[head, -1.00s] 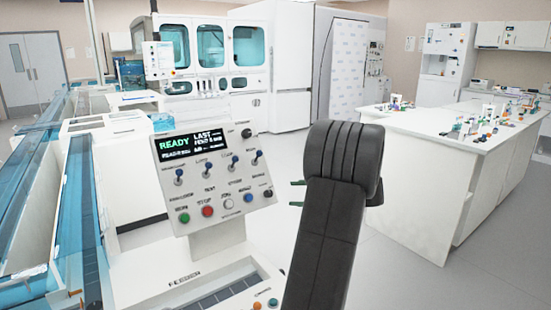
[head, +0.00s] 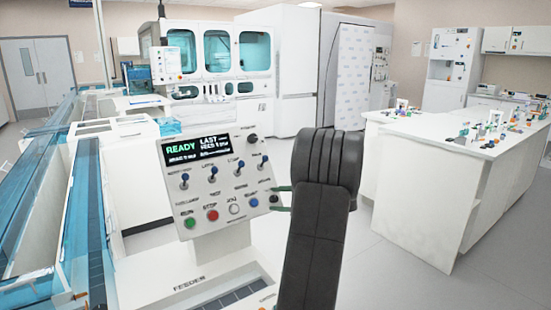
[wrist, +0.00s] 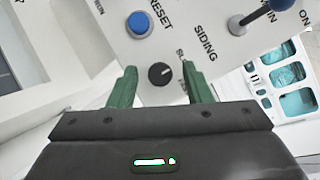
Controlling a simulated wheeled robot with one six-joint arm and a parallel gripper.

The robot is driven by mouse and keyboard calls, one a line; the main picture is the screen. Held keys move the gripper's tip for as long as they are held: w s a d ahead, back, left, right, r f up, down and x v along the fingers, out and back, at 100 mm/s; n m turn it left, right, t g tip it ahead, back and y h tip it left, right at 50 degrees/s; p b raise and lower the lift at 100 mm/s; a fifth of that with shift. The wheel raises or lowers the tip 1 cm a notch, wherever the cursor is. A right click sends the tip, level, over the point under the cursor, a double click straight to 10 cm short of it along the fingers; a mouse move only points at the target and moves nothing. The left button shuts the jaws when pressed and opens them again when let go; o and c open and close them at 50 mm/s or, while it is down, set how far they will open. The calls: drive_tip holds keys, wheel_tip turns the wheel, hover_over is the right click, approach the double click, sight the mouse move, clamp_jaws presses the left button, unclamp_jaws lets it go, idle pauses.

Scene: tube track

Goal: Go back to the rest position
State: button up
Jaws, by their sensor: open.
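My gripper (head: 279,198) is in front of the lower right corner of the feeder control panel (head: 222,222). Its two green fingers are apart with nothing held between them. In the wrist view, the gripper (wrist: 160,68) has its fingertips on either side of a small black knob (wrist: 160,74) on the panel. I cannot tell whether they touch the panel. A blue button (wrist: 139,24) lies above the knob there. My dark forearm stands in the middle of the head view and hides part of the floor behind it.
The panel's display (head: 198,149) reads READY. Blue-covered tracks (head: 82,225) run along the left. A large white machine (head: 222,60) stands behind. A white bench (head: 425,190) with small coloured items stands at right. Grey floor (head: 385,275) is open between panel and bench.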

drive_tip(key=v, duration=1.4)
drive_tip(key=x, duration=1.4)
drive_tip(key=shift+a, duration=0.15)
drive_tip(key=m+t+p, duration=0.1)
drive_tip(key=m+t, duration=0.1)
drive_tip(key=m, duration=0.2)
drive_tip(key=shift+s+r+p, duration=0.1)
drive_tip(key=shift+s+p, duration=0.05)
drive_tip(key=shift+p, duration=0.25)
drive_tip(key=m+t+p, duration=0.1)
drive_tip(key=m, duration=0.2)
drive_tip(key=m+t+h+p, duration=0.1)
drive_tip(key=m+t+p, duration=0.1)
drive_tip(key=m+p, duration=0.1)
drive_tip(key=m+t+h+p, duration=0.1)
drive_tip(key=m+t+p, duration=0.1)
drive_tip(key=m, duration=0.3)
drive_tip(key=shift+s+a+h+p, duration=0.15)
drive_tip(key=shift+h+p, duration=0.25)
drive_tip(key=shift+p, duration=0.4)
drive_tip(key=b+v, duration=0.1)
drive_tip(key=v, duration=0.5)
drive_tip(key=shift+f, duration=0.35)
